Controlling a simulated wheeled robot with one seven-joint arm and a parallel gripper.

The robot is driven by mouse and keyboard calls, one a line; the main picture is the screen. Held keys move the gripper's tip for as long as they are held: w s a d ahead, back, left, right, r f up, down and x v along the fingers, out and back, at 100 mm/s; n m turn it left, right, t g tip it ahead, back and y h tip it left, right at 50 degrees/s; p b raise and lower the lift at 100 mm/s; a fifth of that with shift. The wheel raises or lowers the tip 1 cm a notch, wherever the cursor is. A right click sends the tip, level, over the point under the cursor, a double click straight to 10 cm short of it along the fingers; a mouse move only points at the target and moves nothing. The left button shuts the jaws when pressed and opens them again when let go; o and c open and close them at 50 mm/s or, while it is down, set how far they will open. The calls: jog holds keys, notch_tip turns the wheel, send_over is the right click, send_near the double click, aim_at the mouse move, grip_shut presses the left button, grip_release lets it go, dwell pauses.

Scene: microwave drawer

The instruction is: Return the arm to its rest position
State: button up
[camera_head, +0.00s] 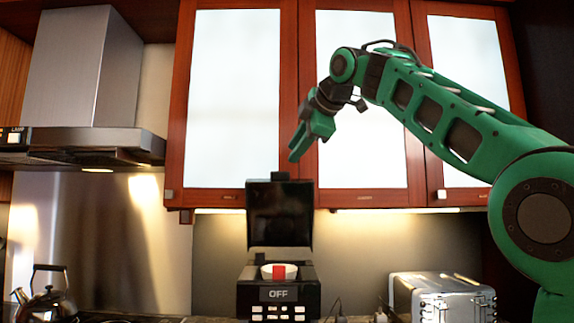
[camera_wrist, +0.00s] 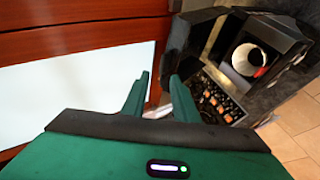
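My gripper (camera_head: 298,153) is in front of the upper cabinets, above the black microwave. It points down and to the left on my raised, bent green arm. In the wrist view, my gripper (camera_wrist: 160,90) shows two green fingers apart with nothing held between them. The black microwave (camera_head: 250,300) stands on the counter with its lid (camera_head: 280,213) raised upright and its display reading OFF. A white bowl (camera_head: 292,271) with a red item (camera_head: 278,272) at its front sits in the microwave's top. The bowl also shows in the wrist view (camera_wrist: 244,62), apart from the fingers.
Red-framed cabinets (camera_head: 237,100) with white panels stand close behind my gripper. A silver toaster (camera_head: 440,297) is right of the microwave, below my arm. A range hood (camera_head: 75,80) and a dark kettle (camera_head: 47,300) are at left. The air between hood and gripper looks clear.

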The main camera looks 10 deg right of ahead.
jog(key=shift+v, duration=0.95)
jog(key=s+d+f+m+g+h, duration=0.1)
jog(key=s+d+f+m+g, duration=0.1)
jog(key=s+d+f+m, duration=0.65)
jog(key=d+f+m+g+h, duration=0.15)
jog(key=d+f, duration=0.35)
jog(key=f, duration=0.9)
jog(key=s+d+f+m+g+h, duration=0.1)
jog(key=s+d+f+m+g, duration=0.35)
jog(key=f, duration=0.65)
jog(key=s+d+f+m+g, duration=0.2)
jog(key=s+f+m, duration=0.3)
jog(key=s+f, duration=0.8)
jog(key=s+d+f+m+g, duration=0.2)
jog(key=s+f+m, duration=0.3)
jog(key=s+f, duration=0.8)
jog(key=shift+s+d+f, duration=0.3)
jog(key=shift+s, duration=0.55)
